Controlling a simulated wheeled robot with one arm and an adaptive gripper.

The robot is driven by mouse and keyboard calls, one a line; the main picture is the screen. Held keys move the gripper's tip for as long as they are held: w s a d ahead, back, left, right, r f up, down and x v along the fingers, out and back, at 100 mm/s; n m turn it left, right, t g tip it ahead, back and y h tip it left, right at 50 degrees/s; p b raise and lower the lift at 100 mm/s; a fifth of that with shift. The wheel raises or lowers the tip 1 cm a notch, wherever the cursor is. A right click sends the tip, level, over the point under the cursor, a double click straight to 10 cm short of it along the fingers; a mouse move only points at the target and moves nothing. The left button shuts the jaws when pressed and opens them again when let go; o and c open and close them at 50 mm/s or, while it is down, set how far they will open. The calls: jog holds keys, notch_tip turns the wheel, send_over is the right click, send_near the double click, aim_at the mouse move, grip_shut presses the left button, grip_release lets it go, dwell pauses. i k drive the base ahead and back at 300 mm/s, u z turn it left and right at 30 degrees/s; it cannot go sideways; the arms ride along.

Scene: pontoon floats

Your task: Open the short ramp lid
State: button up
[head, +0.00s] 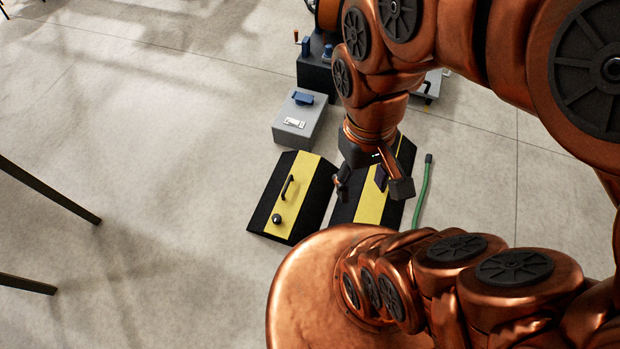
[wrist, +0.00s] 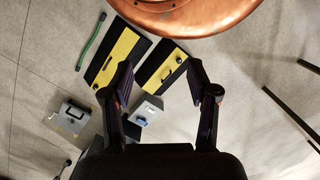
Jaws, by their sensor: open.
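Two black ramps with yellow bands lie on the floor. The one that looks shorter, with a black bar handle (head: 287,187) and a round black knob (head: 277,219), is the left ramp (head: 304,190) in the head view; its top lies flat. In the wrist view this short ramp (wrist: 153,62) shows right of the longer ramp (wrist: 114,55). In the head view the longer ramp (head: 369,207) is partly hidden by my gripper (head: 372,187). My gripper is open and empty above the floor, its fingers spread apart, to the right of the short ramp's handle in the head view.
A grey box with a blue handle (head: 298,120) stands behind the short ramp. A green hose or bar (head: 423,190) lies right of the longer ramp. Dark thin legs (head: 50,190) stand at far left. The floor left of the short ramp is clear.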

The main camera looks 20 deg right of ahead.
aim_at(289, 203)
jog(key=z, duration=0.1)
jog(key=k, duration=0.4)
jog(key=u, duration=0.95)
jog(key=i, duration=0.7)
jog(key=u, duration=0.25)
